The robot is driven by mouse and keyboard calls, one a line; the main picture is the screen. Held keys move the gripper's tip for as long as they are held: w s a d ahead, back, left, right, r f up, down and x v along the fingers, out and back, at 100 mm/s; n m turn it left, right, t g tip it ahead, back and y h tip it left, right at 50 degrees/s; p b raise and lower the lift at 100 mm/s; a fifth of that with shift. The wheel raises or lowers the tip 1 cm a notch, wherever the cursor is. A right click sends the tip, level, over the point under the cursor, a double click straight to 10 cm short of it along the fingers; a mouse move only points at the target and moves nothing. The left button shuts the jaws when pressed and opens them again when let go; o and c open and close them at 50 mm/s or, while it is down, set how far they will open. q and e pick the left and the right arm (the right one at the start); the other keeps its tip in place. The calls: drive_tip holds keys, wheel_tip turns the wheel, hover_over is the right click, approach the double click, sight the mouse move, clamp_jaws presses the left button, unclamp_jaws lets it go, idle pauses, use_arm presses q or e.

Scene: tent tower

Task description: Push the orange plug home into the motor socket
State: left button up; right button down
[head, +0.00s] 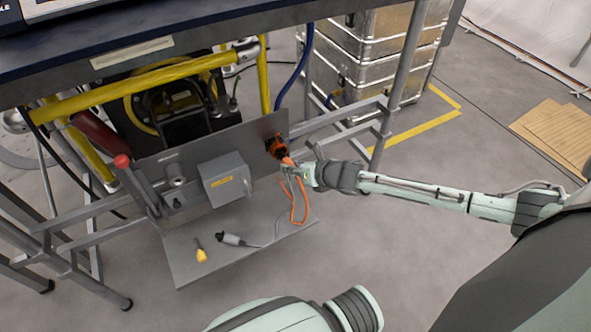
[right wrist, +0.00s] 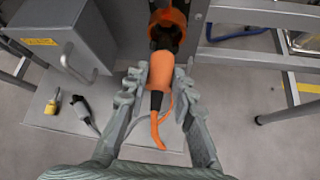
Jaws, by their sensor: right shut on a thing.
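The motor socket (right wrist: 169,18) is an orange round fitting with a dark opening, mounted on a grey panel; in the head view the socket (head: 277,146) is at the panel's right end. My right gripper (right wrist: 160,76) is shut on the orange plug (right wrist: 162,64), just below the socket. The plug's front end is at the socket's dark opening; I cannot tell how deep it sits. Its black rear collar and orange cable (right wrist: 155,128) hang between my fingers. In the head view my right gripper (head: 290,164) hides most of the plug. My left gripper is out of view.
Below, a grey shelf (head: 190,265) holds a yellow-tipped item (head: 200,251) and a grey connector (head: 231,239). Metal frame rails (head: 340,113) run right of the socket.

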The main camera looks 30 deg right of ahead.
idle(0.4)
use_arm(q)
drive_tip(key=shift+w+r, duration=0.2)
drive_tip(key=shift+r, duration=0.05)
use_arm(e)
drive_tip(key=shift+r, duration=0.1)
use_arm(q)
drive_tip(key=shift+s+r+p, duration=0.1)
drive_tip(key=shift+p, duration=0.25)
use_arm(e)
drive_tip(key=shift+w, duration=1.4)
idle(0.7)
drive_tip(key=c, duration=1.2)
unclamp_jaws()
drive_tip(key=shift+s, duration=0.1)
